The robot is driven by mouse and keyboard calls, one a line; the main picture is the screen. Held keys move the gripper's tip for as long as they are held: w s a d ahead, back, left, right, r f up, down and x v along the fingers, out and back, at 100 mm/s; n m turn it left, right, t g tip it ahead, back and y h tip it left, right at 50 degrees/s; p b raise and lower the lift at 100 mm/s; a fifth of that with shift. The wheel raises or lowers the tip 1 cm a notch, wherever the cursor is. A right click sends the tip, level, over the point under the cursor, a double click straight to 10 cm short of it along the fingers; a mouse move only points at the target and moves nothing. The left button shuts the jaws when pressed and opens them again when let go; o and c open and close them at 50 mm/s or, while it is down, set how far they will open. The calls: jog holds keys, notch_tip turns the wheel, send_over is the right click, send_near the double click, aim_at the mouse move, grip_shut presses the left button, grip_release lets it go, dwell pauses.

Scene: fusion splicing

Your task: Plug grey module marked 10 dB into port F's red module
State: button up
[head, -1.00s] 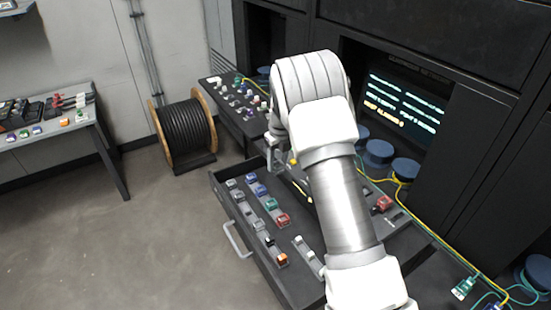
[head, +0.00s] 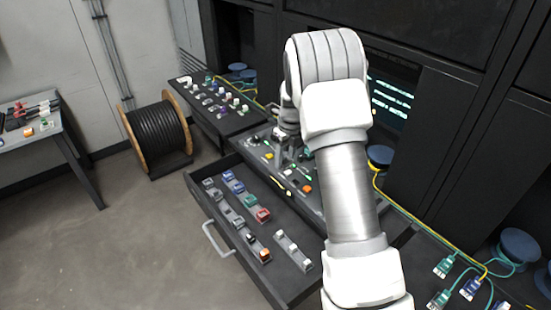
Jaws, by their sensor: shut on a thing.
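My gripper (head: 284,150) is over the dark port panel (head: 253,143) behind the open drawer, partly hidden by my own arm. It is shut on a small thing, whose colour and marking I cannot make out. Port F's red module cannot be picked out; my arm covers part of the panel. A red module (head: 263,214) sits in the drawer, in a row with blue and green ones. Grey modules (head: 225,210) sit in the row beside it. No 10 dB marking can be read.
The open drawer (head: 291,295) juts out with its handle (head: 216,240). Small modules stand on the far bench (head: 240,125). A cable spool (head: 155,135) is on the floor. Yellow and green cables (head: 420,219) run along the right. A screen (head: 392,100) is behind my arm.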

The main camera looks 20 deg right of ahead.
jog(key=s+d+b, duration=0.1)
jog(key=s+d, duration=0.3)
jog(key=d, duration=0.8)
jog(key=s+d, duration=0.4)
jog(key=d, duration=0.9)
notch_tip(320, 180, down, 4)
jog(key=b, duration=0.3)
jog(key=shift+a+f, duration=0.15)
jog(key=shift+f, duration=0.05)
jog(key=shift+f+b, duration=0.45)
jog(key=shift+f, duration=0.5)
jog(key=shift+f, duration=0.55)
dwell(0.9)
jog(key=o, duration=1.2)
